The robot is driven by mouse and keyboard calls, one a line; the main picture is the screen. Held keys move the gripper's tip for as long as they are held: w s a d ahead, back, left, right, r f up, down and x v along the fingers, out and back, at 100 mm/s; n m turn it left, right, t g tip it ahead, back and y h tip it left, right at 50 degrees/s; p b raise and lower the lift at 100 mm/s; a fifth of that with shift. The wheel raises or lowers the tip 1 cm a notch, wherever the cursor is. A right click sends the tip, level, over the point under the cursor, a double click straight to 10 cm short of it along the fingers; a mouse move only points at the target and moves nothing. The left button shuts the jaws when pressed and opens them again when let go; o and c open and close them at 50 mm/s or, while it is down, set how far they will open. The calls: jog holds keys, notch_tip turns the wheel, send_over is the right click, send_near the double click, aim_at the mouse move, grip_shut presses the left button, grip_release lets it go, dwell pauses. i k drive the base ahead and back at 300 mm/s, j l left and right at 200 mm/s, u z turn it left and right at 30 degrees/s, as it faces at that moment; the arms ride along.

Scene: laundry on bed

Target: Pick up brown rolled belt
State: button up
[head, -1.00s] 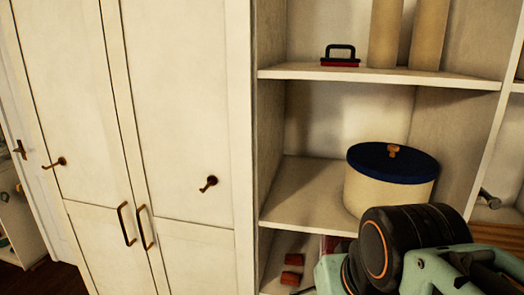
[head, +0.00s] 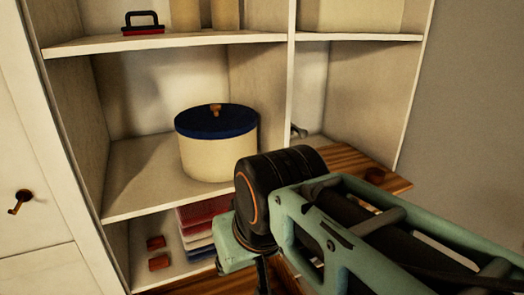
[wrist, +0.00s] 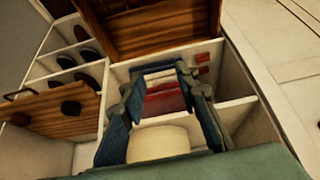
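Two small reddish-brown pieces lie on the lower shelf in the head view, one behind (head: 155,243) and one in front (head: 158,262). They could be rolled belts, but their shape is too small to be sure. Two brown pieces also show in the wrist view (wrist: 203,58), just right of the folded clothes.
Folded clothes (head: 198,226) are stacked on the lower shelf beside the brown pieces. A cream round box with a blue lid (head: 215,150) stands on the shelf above. Upright dividers bound the compartments.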

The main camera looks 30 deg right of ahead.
aim_at(374, 175)
jog(key=z, duration=0.4)
jog(key=k+l+z, duration=0.1)
jog(key=z, duration=0.25)
jog(key=k+z, duration=0.1)
jog(key=z, duration=0.3)
jog(key=l+z, duration=0.15)
jog(key=z, duration=0.25)
jog(key=i+l+u, duration=0.3)
jog(key=i+l, duration=0.15)
jog(key=i+l+u, duration=0.25)
jog(key=i+l, duration=0.25)
jog(key=i+l+u, duration=0.1)
jog(key=l+u, duration=0.5)
jog(key=i+l+z, duration=0.25)
jog(key=i+l, duration=0.05)
jog(key=i, duration=0.05)
